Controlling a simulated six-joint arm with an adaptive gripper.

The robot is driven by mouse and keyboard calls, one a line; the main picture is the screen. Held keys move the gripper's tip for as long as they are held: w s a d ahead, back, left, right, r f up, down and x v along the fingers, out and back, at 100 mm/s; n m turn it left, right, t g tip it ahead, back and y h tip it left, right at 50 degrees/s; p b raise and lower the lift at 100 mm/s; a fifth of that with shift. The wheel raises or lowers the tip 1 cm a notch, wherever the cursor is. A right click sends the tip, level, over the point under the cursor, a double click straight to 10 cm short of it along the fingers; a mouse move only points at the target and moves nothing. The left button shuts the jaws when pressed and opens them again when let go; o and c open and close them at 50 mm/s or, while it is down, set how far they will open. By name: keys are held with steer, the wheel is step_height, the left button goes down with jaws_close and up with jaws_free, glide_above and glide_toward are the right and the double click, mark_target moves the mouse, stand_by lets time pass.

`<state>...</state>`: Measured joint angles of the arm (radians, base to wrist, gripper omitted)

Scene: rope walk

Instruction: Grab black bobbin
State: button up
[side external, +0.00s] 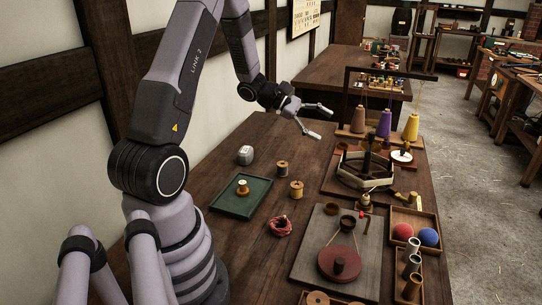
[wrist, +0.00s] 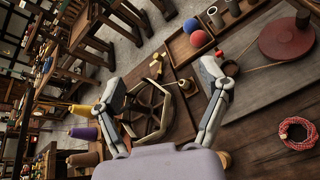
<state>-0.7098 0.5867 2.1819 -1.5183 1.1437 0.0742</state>
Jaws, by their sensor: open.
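My gripper (side external: 325,123) is open and empty, high above the table near the cones of yarn. In the wrist view its fingers (wrist: 162,80) spread on both sides of the wooden yarn winder (wrist: 148,112), with nothing between them. I cannot pick out the black bobbin with certainty. Several small upright cylinders stand in a narrow wooden tray at the right edge; a dark grey one (side external: 411,264) stands between a paler one (side external: 414,245) and a brown one (side external: 412,287). Two cylinders (wrist: 215,17) also show at the top of the wrist view.
The yarn winder (side external: 365,170) stands mid-table, with three cones behind it, the purple one (side external: 384,123) in the middle. Red (side external: 403,231) and blue balls sit in a tray. A red disc (side external: 339,263) lies on a grey board.

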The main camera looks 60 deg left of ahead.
steer(key=a+f+n+t+y, duration=0.4)
steer(key=a+f+n, duration=0.4)
steer(key=a+f, duration=0.25)
steer(key=n+y, duration=0.7)
steer(key=n, duration=0.1)
glide_toward(280, 165)
steer(key=x, duration=0.4)
steer(key=shift+w+a+f, duration=0.1)
steer(key=shift+w+a, duration=0.1)
steer(key=x, duration=0.7)
steer(key=shift+c, duration=0.4)
steer(key=c, duration=1)
